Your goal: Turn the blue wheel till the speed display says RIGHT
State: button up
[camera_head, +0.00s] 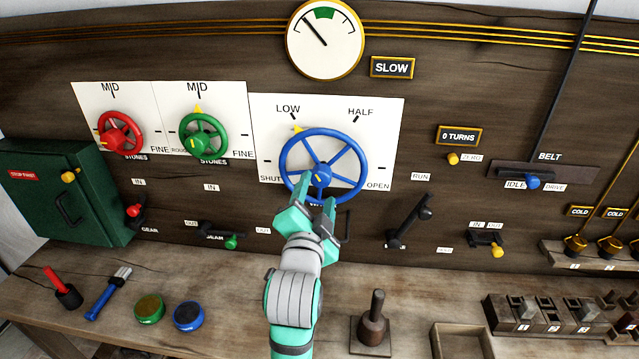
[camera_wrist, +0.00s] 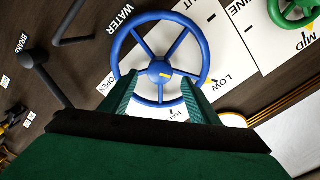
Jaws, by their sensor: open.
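The blue wheel (camera_head: 321,174) is on a white panel marked SHUT, LOW, HALF and OPEN. A yellow pointer at its rim sits near LOW. The speed display (camera_head: 391,68) reads SLOW. Above it, the round gauge (camera_head: 325,40) has its needle left of the green band. My gripper (camera_head: 316,194) is open in front of the wheel's lower part, covering some of the rim. In the wrist view the wheel (camera_wrist: 160,71) shows whole beyond and between my open fingers (camera_wrist: 159,88); I cannot tell whether they touch it.
Red (camera_head: 118,141) and green (camera_head: 203,137) wheels are to the left. A dark lever (camera_head: 408,222) stands close on the right, with the blue-knobbed belt lever (camera_head: 532,181) beyond, at IDLE. A plate reads 0 TURNS (camera_head: 458,136). The bench holds tins, tools and a weighted handle (camera_head: 374,322).

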jog(key=shift+s+a, duration=0.15)
jog(key=shift+s, duration=0.9)
jog(key=shift+s+a, duration=0.15)
jog(key=shift+s, duration=0.9)
jog(key=s+f+n, duration=0.2)
jog(key=s+f, duration=0.3)
jog(key=f, duration=0.3)
jog(key=s+d+f+n+y, duration=0.1)
jog(key=s+f+n, duration=0.2)
jog(key=f, duration=0.6)
jog(key=s+f+n+g+y, duration=0.1)
jog(key=s+f+n, duration=0.2)
jog(key=s+f, duration=0.3)
jog(key=shift+s+d+f, duration=0.15)
jog(key=shift+s+f, duration=0.05)
jog(key=shift+f, duration=0.65)
jog(key=shift+s+d+f, duration=0.15)
jog(key=shift+f, duration=0.65)
jog(key=s+f+n, duration=0.1)
jog(key=s+f, duration=0.2)
jog(key=s, duration=1)
jog(key=s+f+n+g, duration=0.1)
jog(key=s+f, duration=0.3)
jog(key=s, duration=0.9)
jog(key=shift+s+a+n, duration=0.2)
jog(key=shift+s+n, duration=0.2)
jog(key=shift+n, duration=0.4)
